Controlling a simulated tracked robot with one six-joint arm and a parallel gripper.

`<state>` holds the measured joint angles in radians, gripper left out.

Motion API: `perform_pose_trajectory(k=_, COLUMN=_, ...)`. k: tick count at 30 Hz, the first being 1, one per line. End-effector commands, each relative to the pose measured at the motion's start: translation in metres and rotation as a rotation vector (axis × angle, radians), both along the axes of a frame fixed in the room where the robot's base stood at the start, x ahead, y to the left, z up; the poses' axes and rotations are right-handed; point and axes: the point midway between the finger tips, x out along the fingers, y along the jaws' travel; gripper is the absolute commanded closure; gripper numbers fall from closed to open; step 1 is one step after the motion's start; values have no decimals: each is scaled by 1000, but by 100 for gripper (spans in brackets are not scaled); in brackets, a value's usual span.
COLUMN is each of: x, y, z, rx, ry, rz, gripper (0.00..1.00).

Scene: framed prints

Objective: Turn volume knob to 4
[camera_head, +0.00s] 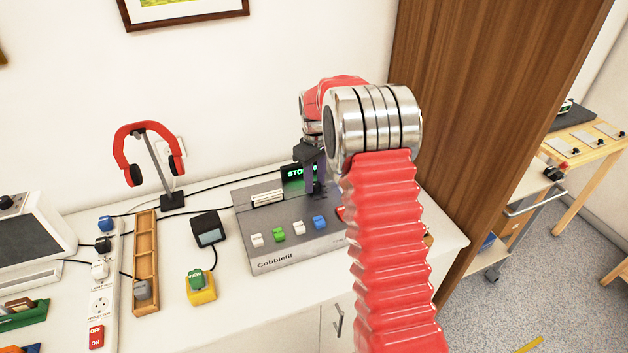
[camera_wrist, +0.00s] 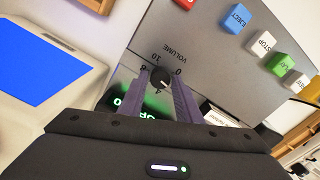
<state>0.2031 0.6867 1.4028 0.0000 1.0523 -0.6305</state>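The black round volume knob (camera_wrist: 161,78) shows in the wrist view on the grey face of the tape device (camera_wrist: 205,55). A white mark shows on its lower right part. Around it are printed numbers, with 0, 8 and 10 legible and a partly hidden 4 below, and the word VOLUME, upside down. My gripper (camera_wrist: 161,82) has one purple-grey finger on each side of the knob. The tips are very close to its sides; I cannot tell whether they touch. In the head view my gripper (camera_head: 315,187) reaches down onto the device (camera_head: 288,255), and my arm hides its right part.
Coloured buttons, including a blue one (camera_wrist: 237,18) and a green one (camera_wrist: 280,64), lie beside the knob. A lit green display (camera_head: 297,172) stands behind.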

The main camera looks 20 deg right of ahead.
Motion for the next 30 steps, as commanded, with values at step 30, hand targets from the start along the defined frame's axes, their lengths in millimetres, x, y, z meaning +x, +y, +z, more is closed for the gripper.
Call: perform_pose_trajectory(k=30, x=1, y=0, z=0, rx=1, ry=0, rz=-162, gripper=98)
